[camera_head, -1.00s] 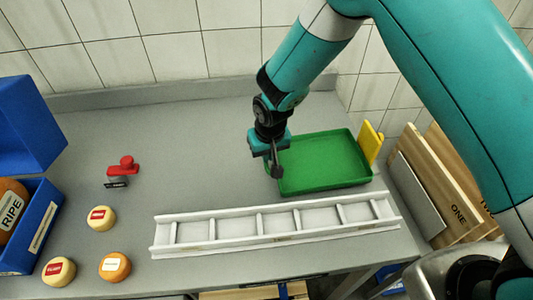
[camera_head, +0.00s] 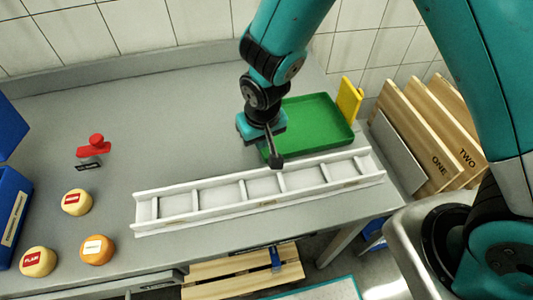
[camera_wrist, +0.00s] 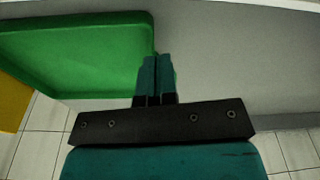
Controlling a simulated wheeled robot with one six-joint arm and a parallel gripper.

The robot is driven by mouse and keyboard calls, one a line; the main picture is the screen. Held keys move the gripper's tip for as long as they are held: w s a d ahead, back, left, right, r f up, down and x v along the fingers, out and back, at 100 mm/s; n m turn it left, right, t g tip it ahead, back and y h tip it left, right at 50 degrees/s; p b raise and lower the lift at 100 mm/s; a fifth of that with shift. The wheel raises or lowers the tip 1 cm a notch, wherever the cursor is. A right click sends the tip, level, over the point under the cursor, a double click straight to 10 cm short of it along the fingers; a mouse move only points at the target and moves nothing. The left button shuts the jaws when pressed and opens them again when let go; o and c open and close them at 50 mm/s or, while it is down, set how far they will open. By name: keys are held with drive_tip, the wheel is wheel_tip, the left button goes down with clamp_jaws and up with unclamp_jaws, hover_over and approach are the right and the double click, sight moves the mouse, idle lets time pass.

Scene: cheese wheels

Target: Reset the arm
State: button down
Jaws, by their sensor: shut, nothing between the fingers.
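My gripper (camera_head: 275,160) points down near the left front corner of the green tray (camera_head: 318,122), just behind the white slotted rack. In the wrist view my gripper (camera_wrist: 157,62) has its two teal fingers together, with nothing between them. The green tray (camera_wrist: 75,50) lies to its upper left there and is empty where it shows. My teal arm comes in from the upper right in the head view.
A white slotted rack (camera_head: 190,217) runs along the counter front. Several cheese wheels (camera_head: 97,250), a red-handled stamp (camera_head: 93,150) and a blue bin (camera_head: 12,210) are at left. A yellow object (camera_head: 348,98) and wooden boards (camera_head: 415,140) stand at right.

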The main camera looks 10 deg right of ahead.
drive_tip(key=s, duration=0.2)
drive_tip(key=s+d+b, duration=0.1)
drive_tip(key=shift+s, duration=0.35)
drive_tip(key=shift+r, duration=0.45)
drive_tip(key=s+d+r+n+g+y, duration=0.1)
drive_tip(key=s+d+r+n+y, duration=0.1)
drive_tip(key=s+r, duration=0.5)
drive_tip(key=s+d+r+n+y, duration=0.1)
drive_tip(key=s+r, duration=0.5)
drive_tip(key=r, duration=0.8)
drive_tip(key=d+n, duration=0.1)
drive_tip(key=d, duration=0.1)
drive_tip(key=shift+s+d+r+g+y, duration=0.3)
drive_tip(key=shift+s+g+y, duration=0.05)
drive_tip(key=shift+g+y, duration=0.05)
drive_tip(key=shift+s+n, duration=0.1)
drive_tip(key=shift+n, duration=0.2)
